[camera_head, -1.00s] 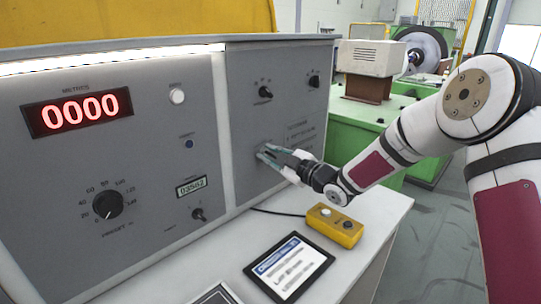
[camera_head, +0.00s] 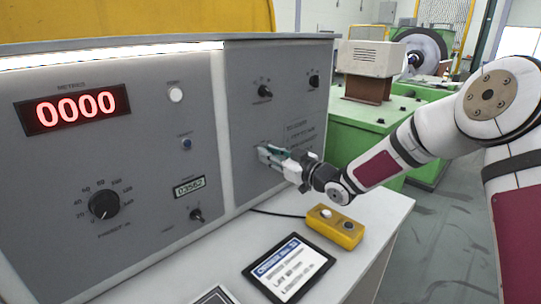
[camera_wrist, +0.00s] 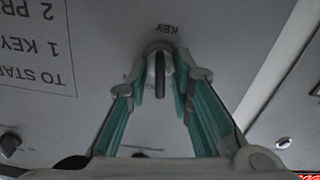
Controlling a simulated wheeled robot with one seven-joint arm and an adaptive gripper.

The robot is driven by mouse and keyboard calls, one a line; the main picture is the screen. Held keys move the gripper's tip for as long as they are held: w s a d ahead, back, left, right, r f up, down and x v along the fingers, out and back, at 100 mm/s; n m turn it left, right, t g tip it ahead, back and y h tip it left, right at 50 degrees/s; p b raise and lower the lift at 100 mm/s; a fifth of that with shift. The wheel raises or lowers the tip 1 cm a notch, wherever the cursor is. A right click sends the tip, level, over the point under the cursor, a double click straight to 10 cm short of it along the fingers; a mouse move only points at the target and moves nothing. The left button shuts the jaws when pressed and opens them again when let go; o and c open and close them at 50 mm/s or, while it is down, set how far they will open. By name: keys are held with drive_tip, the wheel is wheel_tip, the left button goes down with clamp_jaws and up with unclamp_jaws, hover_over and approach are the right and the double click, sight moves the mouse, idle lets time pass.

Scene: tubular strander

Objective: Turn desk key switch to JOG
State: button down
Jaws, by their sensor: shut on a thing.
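The desk key switch (camera_wrist: 160,78) is on the grey right-hand panel. In the wrist view its dark key shows as a narrow upright bar under the upside-down "KEY" label. My gripper (camera_wrist: 161,52) has its teal-lined fingers converging on either side of the key and is shut on it. In the head view my gripper (camera_head: 264,152) reaches the panel from the right and hides the switch. The JOG marking cannot be read in either view.
A printed instruction label (camera_wrist: 35,45) is beside the switch. Two black knobs (camera_head: 265,91) (camera_head: 314,80) sit above. A yellow button box (camera_head: 335,227) and a tablet (camera_head: 289,267) lie on the desk below my arm. A green machine (camera_head: 372,120) stands behind to the right.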

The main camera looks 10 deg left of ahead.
drive_tip(key=shift+m, duration=0.9)
drive_tip(key=c, duration=1.8)
unclamp_jaws()
drive_tip(key=shift+o, duration=0.2)
drive_tip(key=shift+d, duration=0.1)
drive_tip(key=v, duration=1.2)
